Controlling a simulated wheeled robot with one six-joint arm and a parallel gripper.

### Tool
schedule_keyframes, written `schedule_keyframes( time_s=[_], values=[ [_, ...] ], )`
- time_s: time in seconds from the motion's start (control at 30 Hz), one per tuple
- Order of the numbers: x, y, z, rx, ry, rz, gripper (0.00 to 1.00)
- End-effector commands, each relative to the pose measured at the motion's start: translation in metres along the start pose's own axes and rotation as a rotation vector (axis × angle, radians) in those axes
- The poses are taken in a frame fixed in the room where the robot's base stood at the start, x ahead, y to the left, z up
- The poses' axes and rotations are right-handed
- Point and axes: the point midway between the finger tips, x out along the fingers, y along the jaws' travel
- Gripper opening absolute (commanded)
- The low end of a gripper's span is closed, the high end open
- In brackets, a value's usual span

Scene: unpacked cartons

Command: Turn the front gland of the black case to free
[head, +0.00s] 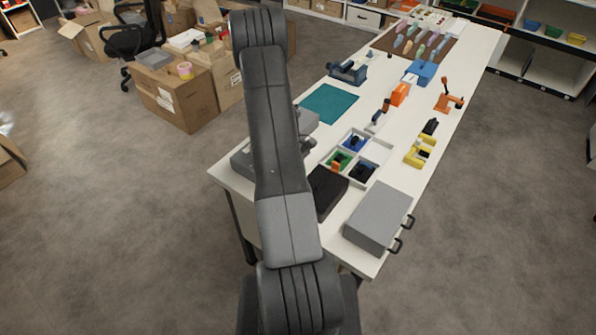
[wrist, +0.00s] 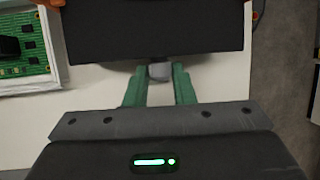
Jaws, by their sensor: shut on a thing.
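The black case (head: 328,192) lies on the white table, just right of my arm in the head view, which covers part of it. In the wrist view the black case (wrist: 155,30) fills the top middle. Its front gland (wrist: 160,71), a small grey block, sticks out from the near side. My gripper (wrist: 159,75) has its green fingers on either side of the gland and is shut on it. The gland's marking is not readable. My arm hides the gland and gripper in the head view.
A white divided tray (head: 375,152) with small parts stands behind the case; a green board (wrist: 22,50) shows in the wrist view. A grey box (head: 378,215) with black handles stands right of the case. A teal mat (head: 328,103) lies farther back.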

Motion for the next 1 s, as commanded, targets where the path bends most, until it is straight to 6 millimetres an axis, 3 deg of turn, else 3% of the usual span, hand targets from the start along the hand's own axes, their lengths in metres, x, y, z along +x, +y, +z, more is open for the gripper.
schedule_keyframes(
  time_s=[0.6,1.0],
  values=[
    [0.008,0.015,-0.004,-0.215,0.002,-0.516,0.00],
    [0.008,0.017,-0.003,-0.295,-0.001,-0.709,0.00]
  ],
)
